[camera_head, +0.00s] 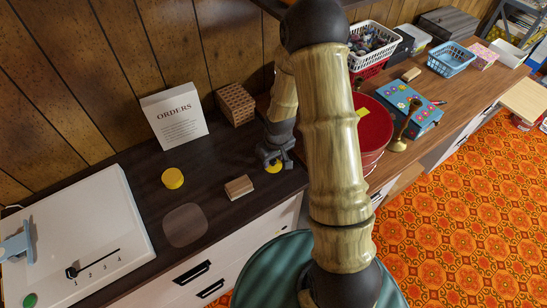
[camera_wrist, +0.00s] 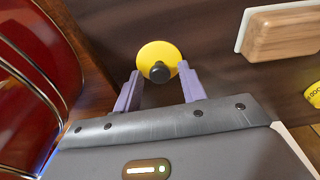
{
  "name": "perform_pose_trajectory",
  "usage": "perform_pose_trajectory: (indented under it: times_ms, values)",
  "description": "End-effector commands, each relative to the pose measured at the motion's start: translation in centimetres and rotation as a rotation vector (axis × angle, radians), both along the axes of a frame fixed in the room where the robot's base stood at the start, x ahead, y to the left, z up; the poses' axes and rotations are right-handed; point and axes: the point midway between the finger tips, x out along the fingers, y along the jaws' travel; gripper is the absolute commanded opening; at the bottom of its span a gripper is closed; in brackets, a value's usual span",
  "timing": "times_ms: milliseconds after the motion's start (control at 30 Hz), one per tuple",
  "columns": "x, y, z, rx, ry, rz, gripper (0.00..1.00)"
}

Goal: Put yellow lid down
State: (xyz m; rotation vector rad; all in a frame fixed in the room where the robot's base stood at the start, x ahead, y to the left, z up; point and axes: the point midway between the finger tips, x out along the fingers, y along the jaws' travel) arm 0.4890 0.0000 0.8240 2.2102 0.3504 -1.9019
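A yellow round lid (camera_head: 274,168) with a dark knob is at the right part of the dark counter, just below my gripper (camera_head: 275,156). In the wrist view the lid (camera_wrist: 152,53) is just past my fingertips (camera_wrist: 159,76), its dark knob between them. The two purple fingers stand apart, with a visible gap on each side of the knob. I cannot tell for sure whether the lid rests flat on the counter. A yellow round tin (camera_head: 173,179) stands to the left on the counter; part of it shows at the wrist view's right edge (camera_wrist: 314,95).
A wooden block with a white base (camera_head: 239,187) lies between tin and lid. A large red drum-like container (camera_head: 373,130) stands close to the right of my gripper. An "ORDERS" sign (camera_head: 175,118) and a brown box (camera_head: 235,104) stand behind. A pale rounded patch (camera_head: 185,225) marks clear counter in front.

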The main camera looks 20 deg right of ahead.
Motion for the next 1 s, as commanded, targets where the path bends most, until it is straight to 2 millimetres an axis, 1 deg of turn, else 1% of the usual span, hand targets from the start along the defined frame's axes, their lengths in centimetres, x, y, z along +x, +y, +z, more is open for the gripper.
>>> perform_pose_trajectory:
  times_ms: [267,467,667,1000]
  values:
    - [0.0,0.0,0.1,0.0,0.0,0.001,0.44]
    - [0.0,0.0,1.0,0.0,-0.003,0.0,0.44]
    - [-0.4,-0.2,3.9,0.0,-0.004,0.0,0.44]
    - [-1.3,-0.5,9.9,0.0,-0.005,0.0,0.44]
